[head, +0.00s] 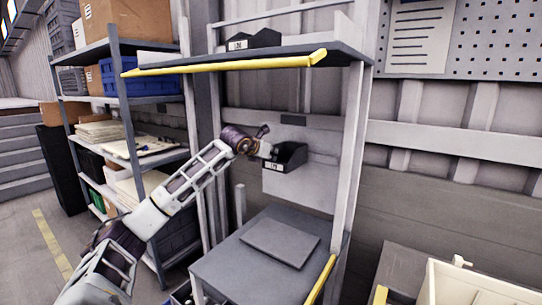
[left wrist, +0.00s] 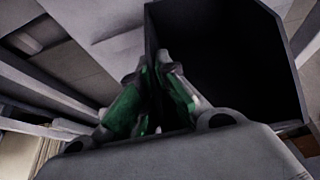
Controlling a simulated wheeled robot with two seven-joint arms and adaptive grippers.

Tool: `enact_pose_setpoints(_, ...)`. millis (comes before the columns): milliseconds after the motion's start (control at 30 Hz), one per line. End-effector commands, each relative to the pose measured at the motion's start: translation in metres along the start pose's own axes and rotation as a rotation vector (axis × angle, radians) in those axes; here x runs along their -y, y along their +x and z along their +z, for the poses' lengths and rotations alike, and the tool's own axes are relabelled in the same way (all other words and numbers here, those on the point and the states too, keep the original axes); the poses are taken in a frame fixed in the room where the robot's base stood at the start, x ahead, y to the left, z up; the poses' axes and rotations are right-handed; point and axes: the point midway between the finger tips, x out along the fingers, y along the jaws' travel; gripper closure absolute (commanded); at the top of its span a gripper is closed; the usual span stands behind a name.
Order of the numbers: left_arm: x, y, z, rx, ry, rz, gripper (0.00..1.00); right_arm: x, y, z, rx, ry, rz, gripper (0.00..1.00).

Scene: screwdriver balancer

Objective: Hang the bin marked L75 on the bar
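A black open-topped bin (head: 291,155) with a small white label is held up in front of a pale back panel (head: 310,190). The label is too small to read surely. My left gripper (head: 266,149) is at the bin's left side. In the left wrist view its green-padded fingers (left wrist: 157,75) close on the near-left wall of the dark bin (left wrist: 225,50). A short dark strip (head: 293,119), perhaps the bar, is on the panel just above the bin. I cannot tell whether the bin's back touches the panel. My right gripper is out of view.
Another black labelled bin (head: 264,39) stands on the upper shelf with a yellow front edge (head: 225,66). A grey lower shelf (head: 225,265) with a flat plate (head: 280,241) lies below. Uprights (head: 350,150) flank the bay. A loaded rack (head: 120,80) stands left.

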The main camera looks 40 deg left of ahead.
Motion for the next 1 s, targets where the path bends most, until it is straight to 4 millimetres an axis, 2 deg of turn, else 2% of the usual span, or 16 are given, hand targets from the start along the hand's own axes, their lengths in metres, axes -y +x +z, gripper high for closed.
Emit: enact_pose_setpoints(1000, -0.0004, 0.0075, 0.0053, 0.006, -0.003, 0.001, 1.0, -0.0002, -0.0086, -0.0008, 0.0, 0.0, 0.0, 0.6)
